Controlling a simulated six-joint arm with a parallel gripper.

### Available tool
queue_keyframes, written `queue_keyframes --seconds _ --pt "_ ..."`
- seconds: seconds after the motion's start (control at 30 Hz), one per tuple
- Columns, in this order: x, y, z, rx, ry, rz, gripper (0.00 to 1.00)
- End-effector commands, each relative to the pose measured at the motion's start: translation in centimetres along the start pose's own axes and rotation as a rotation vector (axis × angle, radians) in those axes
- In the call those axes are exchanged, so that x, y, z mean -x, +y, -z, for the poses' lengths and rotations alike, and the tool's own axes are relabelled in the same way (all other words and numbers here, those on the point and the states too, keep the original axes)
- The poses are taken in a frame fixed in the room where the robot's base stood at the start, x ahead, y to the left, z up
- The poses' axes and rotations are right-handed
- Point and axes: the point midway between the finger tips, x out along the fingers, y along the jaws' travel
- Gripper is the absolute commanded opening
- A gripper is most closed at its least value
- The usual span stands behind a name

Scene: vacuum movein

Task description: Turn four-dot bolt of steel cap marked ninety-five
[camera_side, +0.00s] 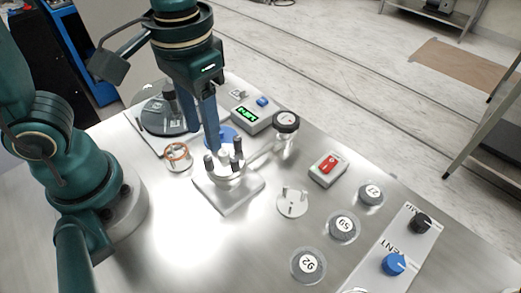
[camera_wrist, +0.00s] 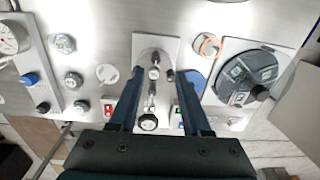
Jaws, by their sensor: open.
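My gripper (camera_side: 206,140) is open and empty, pointing down above the steel fixture (camera_side: 229,196), a square plate bearing a round body with upright dark-topped bolts (camera_side: 237,147). In the wrist view my gripper (camera_wrist: 159,73) has its fingers on either side of this fixture (camera_wrist: 158,45). One seems to read 92 (camera_side: 308,265), one 59 (camera_side: 343,226), and one starts with 2 (camera_side: 371,193). I cannot make out ninety-five or any bolt dots.
A pale disc with posts (camera_side: 292,204), a red switch box (camera_side: 328,169) and a knob panel (camera_side: 408,245) stand right. A copper ring (camera_side: 178,155) lies left.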

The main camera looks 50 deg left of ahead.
Motion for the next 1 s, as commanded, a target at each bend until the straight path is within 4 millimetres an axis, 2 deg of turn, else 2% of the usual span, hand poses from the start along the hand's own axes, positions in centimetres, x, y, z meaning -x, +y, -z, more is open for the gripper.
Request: queue_keyframes --seconds 0.1,0.3,0.47,0.53,0.7,1.0 --pt "0.0 -0.6 0.8 0.235 0.040 0.051 0.48" --pt "0.1 -0.7 2.4 0.595 0.165 0.120 0.48" --pt "0.2 0.3 3.6 0.783 0.284 0.129 0.48" --pt "0.2 1.1 3.9 0.807 0.331 0.127 0.48" --pt "-0.1 2.4 3.6 0.742 0.351 0.130 0.48" --pt "-3.3 1.6 4.4 0.738 0.347 0.133 0.48"
